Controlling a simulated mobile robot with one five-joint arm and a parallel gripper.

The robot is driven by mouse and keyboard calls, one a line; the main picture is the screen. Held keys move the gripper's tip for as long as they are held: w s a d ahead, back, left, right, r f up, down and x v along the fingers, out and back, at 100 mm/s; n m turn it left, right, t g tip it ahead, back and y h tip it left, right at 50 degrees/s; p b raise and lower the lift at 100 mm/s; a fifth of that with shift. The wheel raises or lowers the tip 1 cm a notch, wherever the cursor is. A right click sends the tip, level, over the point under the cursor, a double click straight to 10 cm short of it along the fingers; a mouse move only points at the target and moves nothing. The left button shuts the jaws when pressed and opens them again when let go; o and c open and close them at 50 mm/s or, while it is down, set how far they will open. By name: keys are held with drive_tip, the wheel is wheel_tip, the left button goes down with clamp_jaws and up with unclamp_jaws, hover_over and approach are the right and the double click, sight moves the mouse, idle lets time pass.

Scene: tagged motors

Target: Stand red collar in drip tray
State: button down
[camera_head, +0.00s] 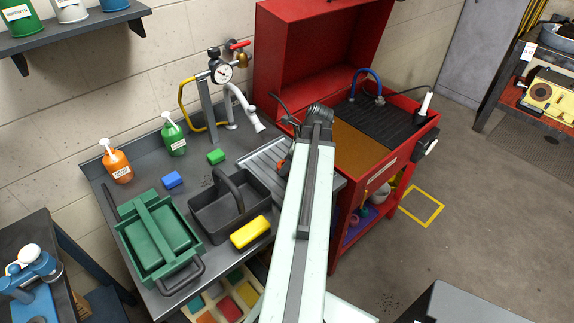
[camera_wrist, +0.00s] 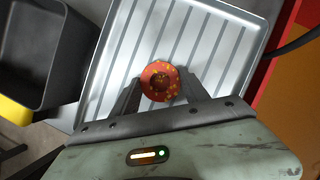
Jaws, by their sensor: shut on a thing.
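The red collar (camera_wrist: 161,82) is a round orange-red ring with yellow flecks and a dark centre. In the wrist view it sits between the two dark fingers of my gripper (camera_wrist: 160,88), which is shut on it. Its open face points toward the wrist camera. The drip tray (camera_wrist: 217,50) is a pale grey ribbed tray with a raised rim; the collar is over its ribbed floor. I cannot tell whether the collar touches it. In the head view the drip tray (camera_head: 258,160) is partly hidden by my arm, and a bit of orange-red shows beside the arm.
A black carrier (camera_head: 207,217) with a handle and a yellow block (camera_head: 250,232) stand left of the tray. A green toolbox (camera_head: 157,240) is further left. The red wash cabinet (camera_head: 372,176) adjoins on the right. A gauge stand (camera_head: 219,75) rises behind; green and blue blocks lie nearby.

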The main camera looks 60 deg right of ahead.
drive_tip(key=c, duration=0.6)
unclamp_jaws()
drive_tip(key=shift+f, duration=0.1)
drive_tip(key=shift+o, duration=0.2)
drive_tip(key=shift+r+p, duration=0.3)
drive_tip(key=shift+r, duration=0.05)
drive_tip(key=p+v, duration=1)
drive_tip(key=v, duration=0.1)
drive_tip(key=shift+s+r, duration=0.25)
drive_tip(key=shift+d, duration=0.1)
